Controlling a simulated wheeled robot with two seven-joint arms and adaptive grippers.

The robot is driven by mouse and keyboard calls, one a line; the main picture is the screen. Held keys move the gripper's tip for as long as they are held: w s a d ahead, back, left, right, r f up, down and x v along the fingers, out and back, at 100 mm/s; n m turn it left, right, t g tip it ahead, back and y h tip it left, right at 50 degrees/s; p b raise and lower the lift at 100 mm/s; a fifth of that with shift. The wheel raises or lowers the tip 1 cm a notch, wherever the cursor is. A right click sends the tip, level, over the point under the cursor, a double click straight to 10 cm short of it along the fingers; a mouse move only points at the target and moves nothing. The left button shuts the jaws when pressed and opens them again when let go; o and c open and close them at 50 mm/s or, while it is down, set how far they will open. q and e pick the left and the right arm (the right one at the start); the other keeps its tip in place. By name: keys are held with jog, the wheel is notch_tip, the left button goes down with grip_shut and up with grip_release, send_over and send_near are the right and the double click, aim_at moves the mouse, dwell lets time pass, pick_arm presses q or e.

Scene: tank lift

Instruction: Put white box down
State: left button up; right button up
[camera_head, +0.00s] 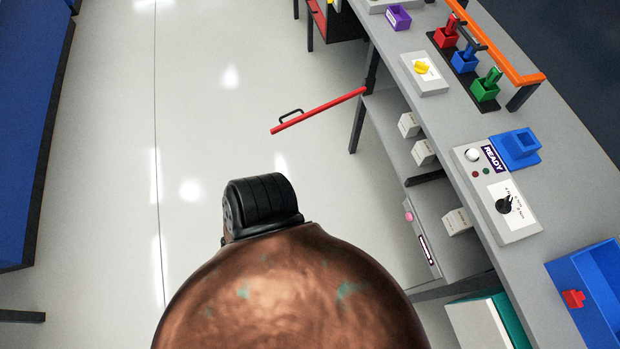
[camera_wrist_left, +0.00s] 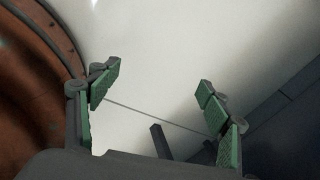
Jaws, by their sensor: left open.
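Several small white boxes sit on the shelves under the bench at the right of the head view: one upper (camera_head: 408,125), one just below it (camera_head: 423,152) and one lower (camera_head: 457,222). I cannot tell which one the task means. A large copper tank (camera_head: 290,300) with a black ribbed cap (camera_head: 262,203) fills the bottom middle; its copper side also shows at the left of the left wrist view (camera_wrist_left: 35,95). My left gripper (camera_wrist_left: 157,95) is open with nothing between its green-padded fingers, beside the copper surface. Neither gripper shows in the head view.
The grey bench (camera_head: 400,95) carries a READY panel (camera_head: 497,190), a blue holder (camera_head: 516,149) and coloured blocks. A red bar (camera_head: 318,110) juts out from the bench over the floor. A blue bin (camera_head: 590,285) stands lower right. The pale floor (camera_head: 110,150) at left is clear.

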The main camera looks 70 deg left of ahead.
pick_arm(q)
jog(key=s+a+f+n+g, duration=0.1)
jog(key=s+n, duration=0.3)
jog(key=s, duration=0.4)
jog(key=s+a+f+n+g, duration=0.1)
jog(key=s+f+n+g, duration=0.1)
jog(key=s, duration=0.6)
jog(key=s+a+f+n+g, duration=0.1)
jog(key=s+f+n, duration=0.2)
jog(key=s, duration=0.6)
jog(key=n, duration=0.2)
jog(key=shift+f+n, duration=0.4)
jog(key=shift+w+a, duration=0.1)
